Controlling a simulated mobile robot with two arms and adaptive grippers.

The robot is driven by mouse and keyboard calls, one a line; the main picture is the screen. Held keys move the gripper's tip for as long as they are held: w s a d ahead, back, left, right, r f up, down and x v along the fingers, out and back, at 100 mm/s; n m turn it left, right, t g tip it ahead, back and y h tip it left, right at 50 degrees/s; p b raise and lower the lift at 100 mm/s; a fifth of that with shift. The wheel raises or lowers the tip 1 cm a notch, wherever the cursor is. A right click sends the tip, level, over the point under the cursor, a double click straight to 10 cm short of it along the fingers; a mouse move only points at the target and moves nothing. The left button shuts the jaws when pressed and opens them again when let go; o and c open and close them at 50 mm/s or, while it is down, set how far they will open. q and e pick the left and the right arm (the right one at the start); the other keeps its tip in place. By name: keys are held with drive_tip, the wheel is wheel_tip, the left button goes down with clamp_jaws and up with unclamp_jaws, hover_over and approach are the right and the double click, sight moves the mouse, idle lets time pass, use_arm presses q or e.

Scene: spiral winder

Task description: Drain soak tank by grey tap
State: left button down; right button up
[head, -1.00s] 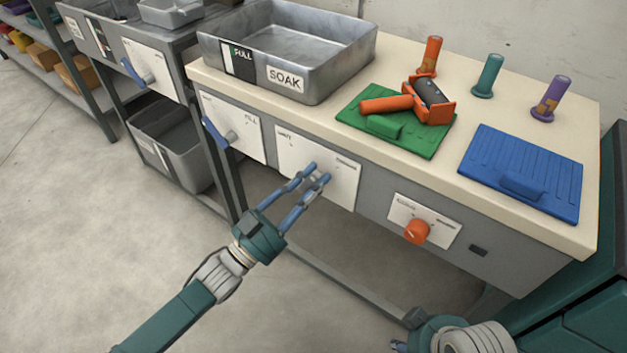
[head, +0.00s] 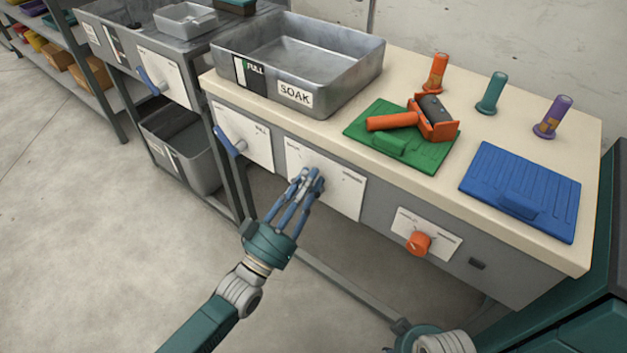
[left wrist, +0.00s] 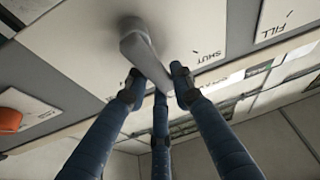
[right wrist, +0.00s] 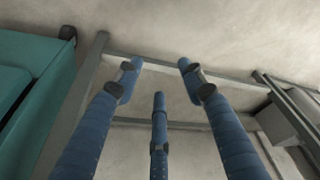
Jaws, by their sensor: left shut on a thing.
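The grey metal soak tank (head: 345,88) stands on the bench top, with a SOAK label and a FULL gauge strip on its front. The grey tap (left wrist: 138,44) is on a white plate (head: 340,190) on the bench front below the tank. Its lever points down between my fingers in the left wrist view, beside the word SHUT. My left gripper (head: 306,180) is shut on this lever and hides most of it in the head view. My right gripper (right wrist: 158,75) is open and empty, low in front of the bench.
A blue-handled tap (head: 232,143) is on the FILL plate to the left, and an orange knob (head: 419,243) to the right. A green board (head: 436,158) with an orange roller, a blue board (head: 522,190) and three coloured cylinders lie or stand on the bench. A grey bin (head: 190,160) sits lower left.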

use_arm(q)
drive_tip(key=n+y+p, duration=0.1)
drive_tip(key=n, duration=0.1)
drive_tip(key=w+a+n+y+p, duration=0.1)
drive_tip(key=n, duration=0.2)
drive_tip(key=a+n+y+p, duration=0.1)
drive_tip(key=n, duration=0.2)
drive_tip(key=shift+w+f+t+y, duration=0.2)
drive_tip(key=shift+f+t+y, duration=0.2)
drive_tip(key=shift+w+a+f+n+y, duration=0.15)
drive_tip(key=shift+n+y, duration=0.25)
drive_tip(key=shift+n, duration=0.4)
use_arm(e)
drive_tip(key=s+f, duration=0.3)
drive_tip(key=f, duration=0.9)
drive_tip(key=shift+s+d+f+g, duration=0.15)
drive_tip(key=shift+s+d+g, duration=0.05)
drive_tip(key=shift+s+g, duration=0.2)
use_arm(q)
drive_tip(key=shift+f, duration=0.1)
drive_tip(key=c, duration=1.7)
unclamp_jaws()
drive_tip(key=v, duration=1.2)
